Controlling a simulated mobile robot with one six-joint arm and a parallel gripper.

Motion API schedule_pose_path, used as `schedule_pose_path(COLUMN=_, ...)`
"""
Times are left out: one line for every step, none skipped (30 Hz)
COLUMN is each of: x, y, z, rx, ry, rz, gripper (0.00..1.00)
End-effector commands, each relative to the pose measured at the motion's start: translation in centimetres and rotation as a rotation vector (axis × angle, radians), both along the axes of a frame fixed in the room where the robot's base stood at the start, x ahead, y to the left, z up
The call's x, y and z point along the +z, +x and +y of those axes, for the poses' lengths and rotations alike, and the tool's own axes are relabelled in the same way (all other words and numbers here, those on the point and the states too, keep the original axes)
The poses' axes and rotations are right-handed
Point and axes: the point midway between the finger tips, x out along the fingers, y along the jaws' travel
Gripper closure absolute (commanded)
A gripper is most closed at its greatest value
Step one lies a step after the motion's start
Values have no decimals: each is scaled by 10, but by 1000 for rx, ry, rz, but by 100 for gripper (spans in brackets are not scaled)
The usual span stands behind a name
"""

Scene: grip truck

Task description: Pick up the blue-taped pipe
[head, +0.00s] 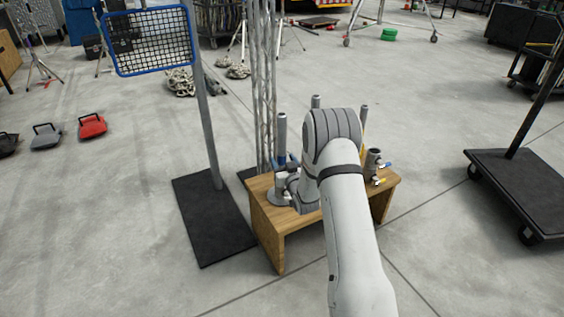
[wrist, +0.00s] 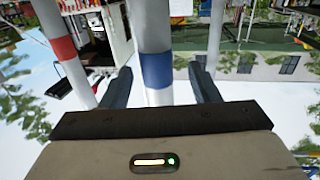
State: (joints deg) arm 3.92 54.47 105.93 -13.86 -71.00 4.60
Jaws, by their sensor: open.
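The blue-taped pipe (head: 282,130) stands upright at the left end of a wooden bench, its blue band partly hidden by my gripper (head: 287,168). In the wrist view the pipe (wrist: 155,25) is grey-white with a wide blue band. It stands between the two dark fingers of my gripper (wrist: 160,82), with a visible gap on each side. The fingers are open and the band is level with their tips. My arm hides part of the bench and the pipes behind it in the head view.
A red-taped pipe (wrist: 63,48) and another grey pipe (wrist: 216,35) stand near my fingers. The wooden bench (head: 267,236) also bears a clamp (head: 373,160). A stand with a blue-framed mesh (head: 150,40) is at left, a dark cart (head: 530,185) at right.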

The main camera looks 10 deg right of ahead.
Motion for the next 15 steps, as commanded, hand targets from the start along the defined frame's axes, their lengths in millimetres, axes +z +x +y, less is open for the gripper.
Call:
schedule_pose_path(x=-1, y=7, z=0, rx=0, ry=-1, rz=-3, gripper=45)
schedule_pose_path(x=0, y=11, z=0, rx=0, ry=-1, rz=-3, gripper=45)
schedule_pose_path(x=0, y=17, z=1, rx=0, ry=0, rz=-4, gripper=45)
schedule_pose_path(x=1, y=22, z=1, rx=0, ry=-1, rz=-3, gripper=45)
schedule_pose_path(x=2, y=27, z=1, rx=0, ry=0, rz=-3, gripper=45)
schedule_pose_path(x=2, y=33, z=2, rx=0, ry=0, rz=-2, gripper=45)
schedule_pose_path(x=2, y=36, z=3, rx=1, ry=0, rz=-2, gripper=45)
schedule_pose_path(x=3, y=39, z=4, rx=0, ry=0, rz=-1, gripper=45)
schedule_pose_path(x=3, y=43, z=4, rx=0, ry=0, rz=-1, gripper=45)
schedule_pose_path(x=4, y=44, z=4, rx=0, ry=0, rz=-1, gripper=45)
schedule_pose_path(x=4, y=46, z=4, rx=0, ry=0, rz=-1, gripper=45)
schedule_pose_path(x=5, y=47, z=4, rx=0, ry=0, rz=0, gripper=45)
schedule_pose_path(x=5, y=47, z=4, rx=-1, ry=0, rz=0, gripper=45)
schedule_pose_path(x=5, y=47, z=4, rx=-1, ry=0, rz=0, gripper=45)
schedule_pose_path(x=5, y=47, z=4, rx=-1, ry=0, rz=1, gripper=45)
